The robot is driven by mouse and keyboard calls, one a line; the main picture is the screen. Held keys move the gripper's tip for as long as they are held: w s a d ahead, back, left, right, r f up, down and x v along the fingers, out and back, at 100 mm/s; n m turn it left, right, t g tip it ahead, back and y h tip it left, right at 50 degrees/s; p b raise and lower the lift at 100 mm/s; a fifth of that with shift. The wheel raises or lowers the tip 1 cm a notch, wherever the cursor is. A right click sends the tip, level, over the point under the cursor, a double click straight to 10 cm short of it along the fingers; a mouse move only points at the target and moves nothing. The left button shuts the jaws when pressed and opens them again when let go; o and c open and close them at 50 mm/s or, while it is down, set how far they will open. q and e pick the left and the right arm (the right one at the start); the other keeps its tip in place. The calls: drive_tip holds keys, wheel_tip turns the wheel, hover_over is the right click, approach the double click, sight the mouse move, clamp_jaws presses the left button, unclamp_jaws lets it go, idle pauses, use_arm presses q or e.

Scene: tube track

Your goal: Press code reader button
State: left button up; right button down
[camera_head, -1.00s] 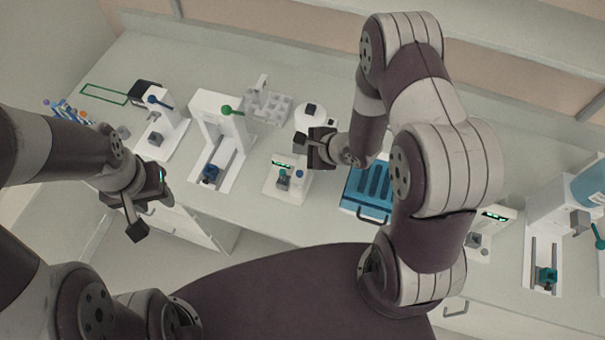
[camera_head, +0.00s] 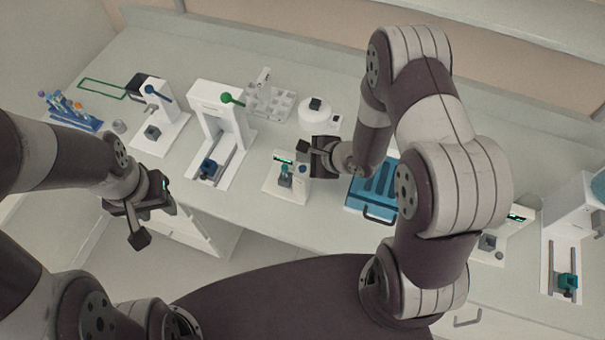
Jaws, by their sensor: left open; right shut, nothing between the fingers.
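The code reader (camera_head: 274,183) is a small white box with a lit green display, in the middle of the head view. A teal-capped tube (camera_head: 285,170) stands at its front. Its round blue button (camera_head: 302,168) shows at the right of its top. My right gripper (camera_head: 308,154) is shut and empty, just above and behind the button in the picture. I cannot tell whether it touches the reader; the button's face is still visible. My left gripper (camera_head: 140,218) is open and empty, in front of the counter's edge at left.
A blue case (camera_head: 366,198) lies right of the reader, partly behind my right arm. A white press with a green lever (camera_head: 207,95) stands left of it. A round white device (camera_head: 318,112) and a grey rack (camera_head: 270,103) are behind. A blue tube rack (camera_head: 76,116) is far left.

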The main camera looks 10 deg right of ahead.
sight(305, 172)
drive_tip(key=shift+f, duration=0.8)
drive_tip(key=shift+f+b, duration=0.3)
drive_tip(key=shift+b, duration=0.05)
drive_tip(key=shift+w+f, duration=0.1)
drive_tip(key=shift+w, duration=0.1)
drive_tip(key=shift+s, duration=0.2)
drive_tip(key=shift+w, duration=0.1)
idle(0.6)
drive_tip(key=shift+f, duration=0.35)
